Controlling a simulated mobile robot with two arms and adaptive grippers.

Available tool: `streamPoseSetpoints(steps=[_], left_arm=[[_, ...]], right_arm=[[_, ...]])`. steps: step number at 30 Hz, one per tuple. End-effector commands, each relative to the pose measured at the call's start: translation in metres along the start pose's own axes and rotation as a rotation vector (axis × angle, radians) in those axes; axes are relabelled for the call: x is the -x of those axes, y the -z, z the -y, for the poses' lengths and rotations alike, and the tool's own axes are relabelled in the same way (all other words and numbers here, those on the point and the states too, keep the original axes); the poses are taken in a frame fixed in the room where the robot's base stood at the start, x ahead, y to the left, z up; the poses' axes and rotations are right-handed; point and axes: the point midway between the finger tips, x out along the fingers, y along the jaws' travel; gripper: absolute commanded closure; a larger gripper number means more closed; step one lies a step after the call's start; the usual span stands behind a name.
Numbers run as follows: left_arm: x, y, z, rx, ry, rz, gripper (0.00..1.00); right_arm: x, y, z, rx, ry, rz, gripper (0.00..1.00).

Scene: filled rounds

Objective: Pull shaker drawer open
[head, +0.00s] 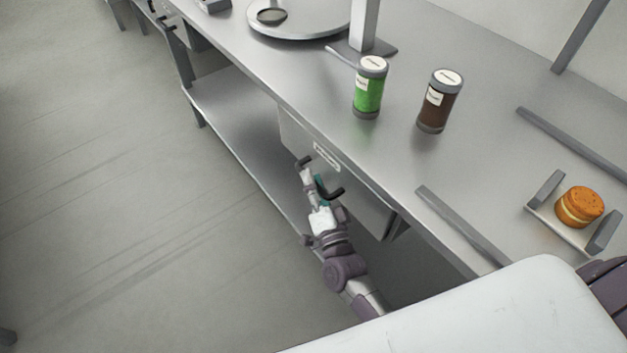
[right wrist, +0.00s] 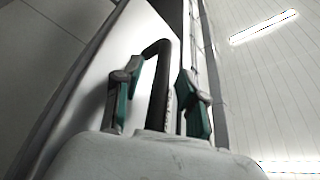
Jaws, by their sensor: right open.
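The shaker drawer (head: 295,132) is a grey metal box under the table edge, with a label plate on its front. It looks shut. Its dark bar handle (right wrist: 158,85) stands out from the drawer front and shows between the fingers in the right wrist view. My right gripper (right wrist: 160,105) is open, with one teal-padded finger on each side of the handle. I see a gap beside each finger, so it is not closed on the bar. In the head view my right gripper (head: 318,187) is at the drawer front and hides part of the handle. My left gripper is not in view.
On the steel table above stand a green-filled shaker (head: 369,92) and a brown-filled shaker (head: 438,105). A round plate (head: 300,22) is at the back and a filled round (head: 579,207) sits on a holder at right. A lower shelf (head: 235,115) runs below; the floor in front is clear.

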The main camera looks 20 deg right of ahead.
Motion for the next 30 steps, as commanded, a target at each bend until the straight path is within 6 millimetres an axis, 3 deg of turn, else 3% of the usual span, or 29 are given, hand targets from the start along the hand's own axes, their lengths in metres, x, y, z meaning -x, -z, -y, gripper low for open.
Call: streamPoseSetpoints(steps=[6, 13, 30], left_arm=[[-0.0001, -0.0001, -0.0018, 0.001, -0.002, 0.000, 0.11], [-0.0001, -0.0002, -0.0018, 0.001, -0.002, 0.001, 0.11], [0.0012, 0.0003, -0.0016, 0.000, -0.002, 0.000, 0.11]], right_arm=[[0.0000, -0.0002, -0.0002, 0.000, -0.001, 0.000, 0.60], [0.0002, -0.0003, -0.0002, 0.000, -0.001, 0.001, 0.99], [0.0022, -0.0046, 0.0026, -0.001, -0.002, 0.002, 1.00]])
